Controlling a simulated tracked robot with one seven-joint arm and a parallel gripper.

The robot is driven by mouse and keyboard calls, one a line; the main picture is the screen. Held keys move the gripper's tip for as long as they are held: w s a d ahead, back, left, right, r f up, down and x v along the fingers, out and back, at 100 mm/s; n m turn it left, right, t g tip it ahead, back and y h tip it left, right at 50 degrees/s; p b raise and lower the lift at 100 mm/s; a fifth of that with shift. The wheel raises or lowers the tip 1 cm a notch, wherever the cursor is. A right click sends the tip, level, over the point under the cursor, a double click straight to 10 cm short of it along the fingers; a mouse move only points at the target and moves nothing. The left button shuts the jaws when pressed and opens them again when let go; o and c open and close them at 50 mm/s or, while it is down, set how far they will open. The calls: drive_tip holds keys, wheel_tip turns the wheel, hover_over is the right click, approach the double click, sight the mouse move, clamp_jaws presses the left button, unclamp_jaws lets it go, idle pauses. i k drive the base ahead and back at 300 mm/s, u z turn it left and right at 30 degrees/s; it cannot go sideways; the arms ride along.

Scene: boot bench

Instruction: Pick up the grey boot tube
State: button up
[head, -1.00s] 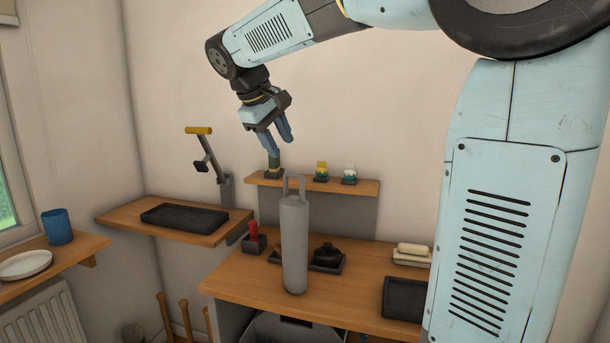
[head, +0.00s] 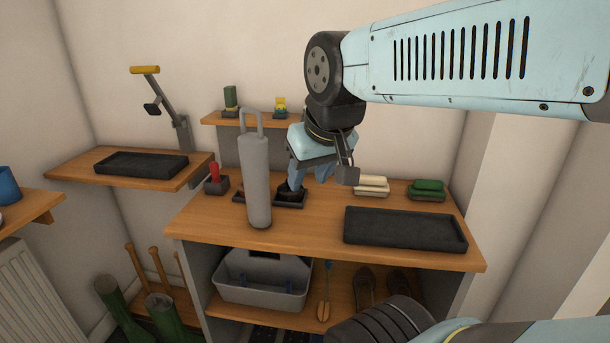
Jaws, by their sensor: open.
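The grey boot tube (head: 257,180) stands upright near the front left of the wooden bench top, with a loop handle on top. My gripper (head: 312,180) is to the right of the tube and points down over the bench, its blue fingers open. It is apart from the tube and appears to be in front of the dark tray with a black item (head: 291,196), partly hiding it. Nothing shows between the fingers.
A black tray (head: 404,229) lies at the bench's right. Brushes (head: 372,185) and a green block (head: 427,188) sit behind it. A red-handled item (head: 215,178) stands left of the tube. A grey caddy (head: 264,281) is on the shelf below. Bench top between tube and black tray is clear.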

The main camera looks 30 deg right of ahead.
sight(253, 147)
drive_tip(key=u, duration=1.3)
drive_tip(key=i, duration=0.1)
drive_tip(key=z, duration=3)
drive_tip(key=k, duration=1.2)
drive_tip(key=u, duration=1.05)
drive_tip(key=i, duration=0.5)
drive_tip(key=u, duration=0.05)
